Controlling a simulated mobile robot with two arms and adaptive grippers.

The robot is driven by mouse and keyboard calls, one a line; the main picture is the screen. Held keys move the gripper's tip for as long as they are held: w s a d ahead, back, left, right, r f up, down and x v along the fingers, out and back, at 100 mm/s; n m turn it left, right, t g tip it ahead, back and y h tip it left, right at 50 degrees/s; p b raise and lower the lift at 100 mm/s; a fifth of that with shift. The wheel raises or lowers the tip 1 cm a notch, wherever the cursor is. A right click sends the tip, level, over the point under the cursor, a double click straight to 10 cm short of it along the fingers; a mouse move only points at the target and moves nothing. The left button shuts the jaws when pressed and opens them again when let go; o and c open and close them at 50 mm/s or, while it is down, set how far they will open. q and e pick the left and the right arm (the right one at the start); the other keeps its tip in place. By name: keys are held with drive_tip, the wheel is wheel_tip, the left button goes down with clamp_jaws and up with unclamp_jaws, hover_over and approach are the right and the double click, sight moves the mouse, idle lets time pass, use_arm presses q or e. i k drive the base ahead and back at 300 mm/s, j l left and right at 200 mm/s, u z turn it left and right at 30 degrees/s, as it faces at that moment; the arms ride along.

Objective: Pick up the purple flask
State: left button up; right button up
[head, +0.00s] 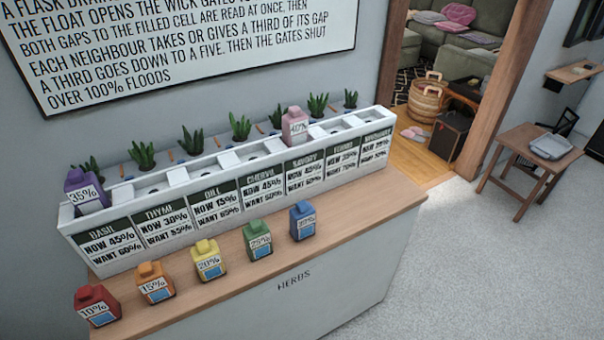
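The purple flask (83,190) has a white label reading 35%. It sits at the far left end of the white planter trough (190,229), behind the panel of the leftmost cell, and its lower part is hidden by the trough's front wall. The trough stands on a wood-topped counter (345,232). Neither of my grippers shows in the head view.
A pink flask (295,126) sits in the trough further right. Red (96,305), orange (155,282), yellow (209,260), green (257,239) and blue (303,221) flasks stand along the counter front. Green plants line the trough's back. Floor at right is clear before a small wooden table (530,158).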

sight(84, 191)
drive_tip(key=u, duration=1.35)
drive_tip(key=i, duration=0.3)
